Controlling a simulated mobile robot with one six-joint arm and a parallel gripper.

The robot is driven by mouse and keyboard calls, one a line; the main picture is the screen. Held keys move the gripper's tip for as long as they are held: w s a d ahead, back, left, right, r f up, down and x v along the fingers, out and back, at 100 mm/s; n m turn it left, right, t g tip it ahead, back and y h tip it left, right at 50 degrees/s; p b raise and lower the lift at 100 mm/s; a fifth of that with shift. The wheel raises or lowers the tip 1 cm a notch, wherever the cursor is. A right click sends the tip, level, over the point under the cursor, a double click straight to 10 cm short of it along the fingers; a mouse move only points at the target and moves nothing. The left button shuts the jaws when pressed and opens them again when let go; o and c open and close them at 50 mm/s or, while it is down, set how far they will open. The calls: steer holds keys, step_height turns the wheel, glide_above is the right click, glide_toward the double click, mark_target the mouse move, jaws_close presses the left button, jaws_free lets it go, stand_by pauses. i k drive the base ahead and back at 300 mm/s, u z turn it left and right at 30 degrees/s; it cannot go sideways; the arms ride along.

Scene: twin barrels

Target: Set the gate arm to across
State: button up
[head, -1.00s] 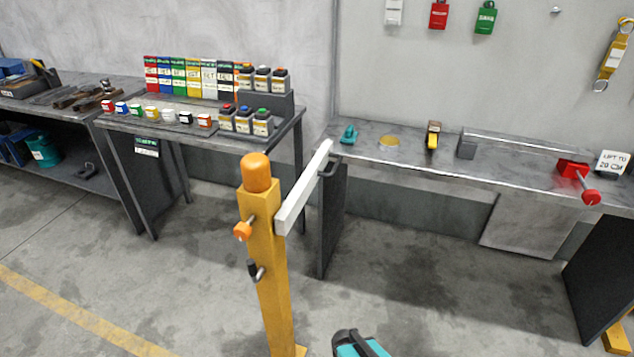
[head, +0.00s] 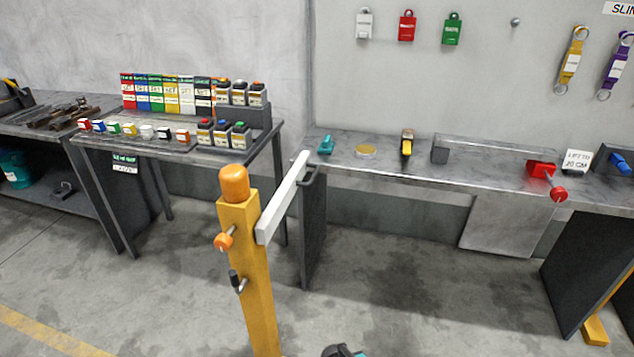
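The gate arm (head: 284,197) is a white bar fixed near the top of a yellow post (head: 258,290) with an orange cap. It reaches away from the post, back and to the right, toward the benches. An orange knob (head: 224,241) and a black-gripped pin (head: 236,281) sit on the post's left side. At the bottom edge a small dark and teal part of my arm shows. My gripper's fingers cannot be made out there.
A bench with coloured boxes and small jars (head: 175,145) stands behind the post on the left. The floor (head: 400,290) right of the post is open.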

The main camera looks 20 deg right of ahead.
mark_target(264, 229)
steer(key=z, duration=0.1)
steer(key=k, duration=0.95)
steer(key=u, duration=1.3)
steer(key=i, duration=0.3)
steer(key=z, duration=0.25)
